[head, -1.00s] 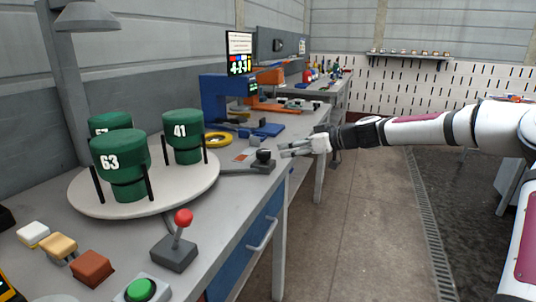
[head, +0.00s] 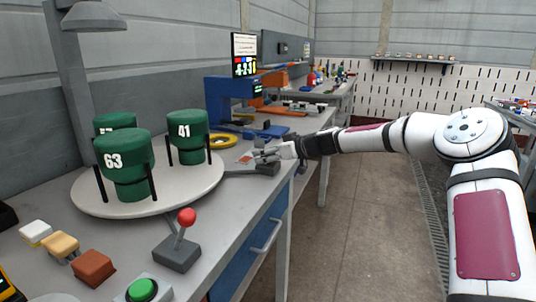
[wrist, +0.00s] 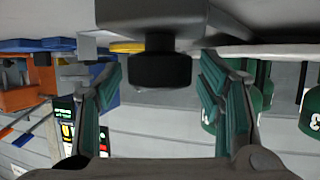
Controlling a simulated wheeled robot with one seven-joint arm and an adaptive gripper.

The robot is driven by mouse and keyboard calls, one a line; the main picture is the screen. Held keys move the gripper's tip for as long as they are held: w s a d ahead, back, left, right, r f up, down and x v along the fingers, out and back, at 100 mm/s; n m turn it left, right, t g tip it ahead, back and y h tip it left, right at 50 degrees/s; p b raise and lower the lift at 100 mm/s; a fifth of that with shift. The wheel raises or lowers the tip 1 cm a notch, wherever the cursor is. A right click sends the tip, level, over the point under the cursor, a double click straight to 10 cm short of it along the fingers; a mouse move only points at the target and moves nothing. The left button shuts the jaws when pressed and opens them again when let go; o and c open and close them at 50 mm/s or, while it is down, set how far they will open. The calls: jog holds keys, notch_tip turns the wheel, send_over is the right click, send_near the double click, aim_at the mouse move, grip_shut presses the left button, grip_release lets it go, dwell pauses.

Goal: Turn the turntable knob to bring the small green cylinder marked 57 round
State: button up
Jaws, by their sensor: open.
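The green cylinder marked 57 (head: 118,121) stands at the back left of the round white turntable (head: 198,184) in the head view. The cylinder marked 63 hides much of it, so only its top and part of its number show. The dark turntable knob (wrist: 160,70) shows in the wrist view between the spread fingers of my gripper (wrist: 161,78), with a gap on each side. In the head view my gripper (head: 268,155) is at the knob's grey base (head: 257,169) and covers most of the knob. My gripper is open and holds nothing.
Green cylinders marked 63 (head: 124,165) and 41 (head: 187,131) stand on the turntable between black posts. A red-topped joystick (head: 179,247), a green button (head: 141,290) and coloured blocks (head: 93,267) lie nearer. A yellow ring (head: 221,141) lies behind the knob. The floor at right is clear.

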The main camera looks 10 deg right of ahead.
jog(key=c, duration=1.2)
jog(key=shift+o, duration=0.2)
